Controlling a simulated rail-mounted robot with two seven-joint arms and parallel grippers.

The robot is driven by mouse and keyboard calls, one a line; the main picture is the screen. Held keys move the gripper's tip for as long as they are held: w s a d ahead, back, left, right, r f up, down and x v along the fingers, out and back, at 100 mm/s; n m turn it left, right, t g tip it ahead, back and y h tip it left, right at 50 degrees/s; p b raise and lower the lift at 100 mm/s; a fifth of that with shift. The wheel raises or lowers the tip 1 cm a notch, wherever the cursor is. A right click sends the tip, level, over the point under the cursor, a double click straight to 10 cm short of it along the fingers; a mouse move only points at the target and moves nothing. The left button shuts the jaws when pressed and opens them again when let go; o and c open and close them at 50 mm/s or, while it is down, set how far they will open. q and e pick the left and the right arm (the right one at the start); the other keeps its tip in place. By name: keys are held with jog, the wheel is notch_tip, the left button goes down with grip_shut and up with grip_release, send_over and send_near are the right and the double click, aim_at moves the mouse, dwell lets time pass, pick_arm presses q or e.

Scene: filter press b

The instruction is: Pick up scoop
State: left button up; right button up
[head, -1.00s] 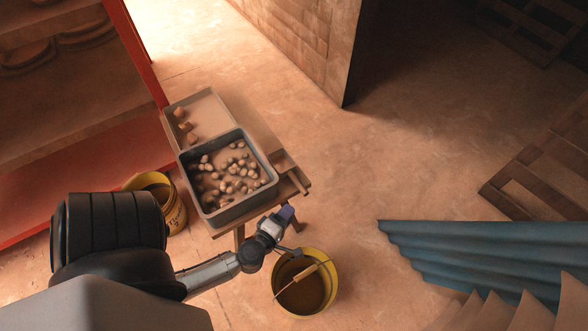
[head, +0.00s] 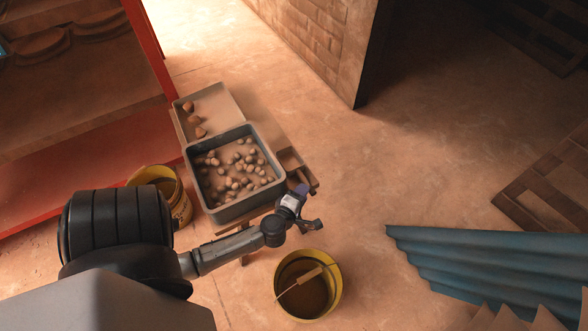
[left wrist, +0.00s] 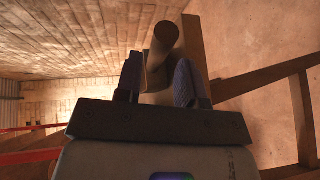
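The scoop (head: 291,160) is a brown tool at the right end of the bench. Its handle points toward the lower right, past the bench edge. My left gripper (head: 302,188) is at the handle's end. In the left wrist view, the round handle end (left wrist: 164,38) shows ahead, between the two blue-grey fingers of my left gripper (left wrist: 160,82). The fingers are apart, one on each side of the handle. I cannot tell whether either touches it. The rest of the scoop is mostly hidden behind the handle in that view. My right gripper is not in view.
A grey bin (head: 217,214) of round lumps and a shallow tray (head: 219,103) with a few pieces stand on the wooden bench. A yellow bucket (head: 338,292) stands below my gripper, another (head: 180,205) left of the bench. Blue corrugated sheets (head: 470,255) lie right. Floor between is clear.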

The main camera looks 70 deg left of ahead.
aim_at(309, 184)
pick_arm(q)
jog(key=b+x, duration=0.1)
jog(key=x, duration=0.2)
jog(key=shift+w+a+f+b, duration=0.15)
jog(key=shift+w+b, duration=0.15)
jog(key=shift+w+a, duration=0.25)
jog(key=shift+w, duration=0.1)
jog(key=c, duration=0.6)
grip_shut()
